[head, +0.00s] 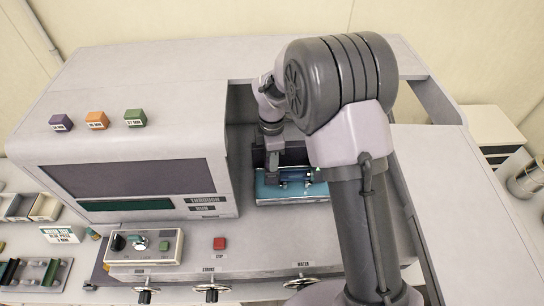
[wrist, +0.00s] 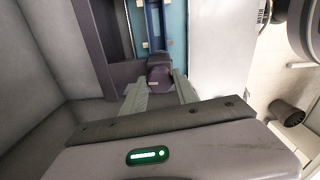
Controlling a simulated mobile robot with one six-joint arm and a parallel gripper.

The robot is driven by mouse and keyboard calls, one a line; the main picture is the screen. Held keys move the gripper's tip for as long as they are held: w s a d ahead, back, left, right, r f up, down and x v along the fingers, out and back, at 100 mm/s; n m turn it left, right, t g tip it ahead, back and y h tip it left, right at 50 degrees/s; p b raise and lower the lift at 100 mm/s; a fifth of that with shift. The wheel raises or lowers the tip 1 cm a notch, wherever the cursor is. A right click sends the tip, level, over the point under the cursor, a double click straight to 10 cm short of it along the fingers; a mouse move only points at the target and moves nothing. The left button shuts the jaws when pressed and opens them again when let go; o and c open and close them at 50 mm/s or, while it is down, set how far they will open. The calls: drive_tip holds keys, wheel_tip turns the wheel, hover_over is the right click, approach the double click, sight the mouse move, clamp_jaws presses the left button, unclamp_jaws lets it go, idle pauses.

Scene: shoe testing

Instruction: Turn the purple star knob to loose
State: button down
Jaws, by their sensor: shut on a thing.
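The purple knob (wrist: 160,76) shows in the wrist view, between the two grey fingertips of my gripper (wrist: 160,88). The fingers are shut on it, one on each side. The knob sits at the near end of a dark purple block, in front of a blue part (wrist: 174,30). Its star shape and any loose or tight mark cannot be made out. In the head view my gripper (head: 273,168) reaches down into the machine's recess at the blue tray (head: 290,196). The knob cannot be picked out there, and my arm hides part of the recess.
The machine's pale housing (head: 140,128) stands left of the recess, and a wall also closes in on the right. Purple, orange (head: 96,120) and green blocks sit on top. A control box (head: 144,246), a red stop button (head: 219,243) and handwheels (head: 212,292) line the front.

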idle(0.3)
drive_tip(key=c, duration=0.9)
unclamp_jaws()
drive_tip(key=shift+c, duration=0.2)
wheel_tip(320, 180, up, 17)
drive_tip(key=shift+r, duration=0.2)
